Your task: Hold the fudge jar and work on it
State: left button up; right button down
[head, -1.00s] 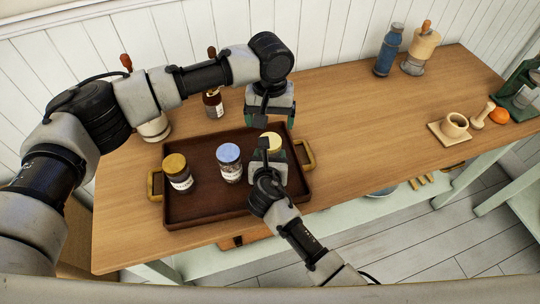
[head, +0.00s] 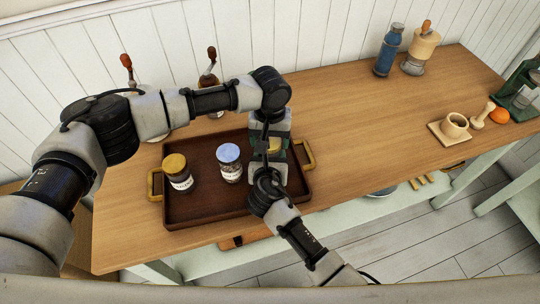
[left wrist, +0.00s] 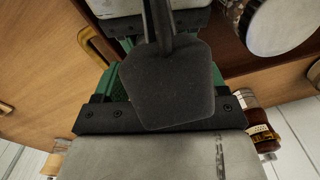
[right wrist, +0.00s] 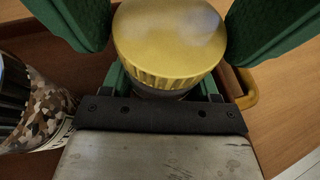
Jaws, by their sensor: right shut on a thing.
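A jar with a yellow lid (right wrist: 170,40) stands between the green fingers of my right gripper (right wrist: 172,22), which is shut on it. Its label is hidden, so I cannot read whether it says fudge. In the head view a little of the lid (head: 274,146) shows at the right side of the tray. My left gripper (head: 277,132) is right beside the lid on its far side, pointing down, close to my right gripper. In the left wrist view a dark block covers its fingertips, so its opening and any contact with the jar are hidden.
The table between is clear.

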pick_arm(q)
jog(key=c, duration=0.6)
jog(key=m, duration=0.7)
jog(key=o, duration=1)
jog(key=shift+r, duration=2.25)
jog(key=shift+c, duration=0.4)
